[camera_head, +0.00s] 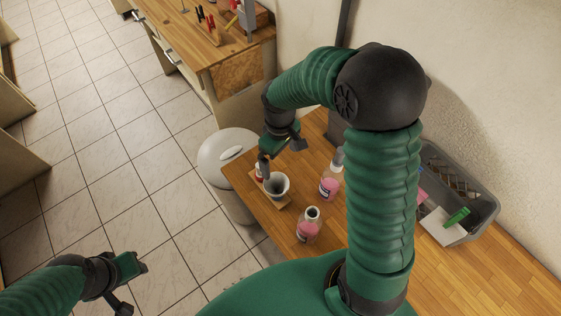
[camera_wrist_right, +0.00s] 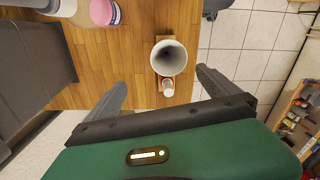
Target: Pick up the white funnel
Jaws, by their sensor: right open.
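The white funnel (camera_head: 278,186) stands wide mouth up on a small wooden block (camera_head: 285,203) near the left end of the wooden worktop. The right wrist view looks down into the funnel (camera_wrist_right: 168,58). My right gripper (camera_head: 281,156) is open and empty, just above and behind the funnel in the head view. In the right wrist view the fingers (camera_wrist_right: 162,80) are spread wide, with the funnel beyond them. A small bottle (camera_wrist_right: 167,87) stands right beside the funnel, between the finger lines. My left gripper (camera_head: 130,285) is open and empty over the floor at lower left.
Two bottles of pink liquid (camera_head: 331,177) (camera_head: 308,226) stand right of the funnel. A grey bin (camera_head: 480,210) with a green-handled tool lies farther right. A round white-lidded can (camera_head: 222,155) stands beside the worktop's left end. A second workbench (camera_head: 225,60) is behind.

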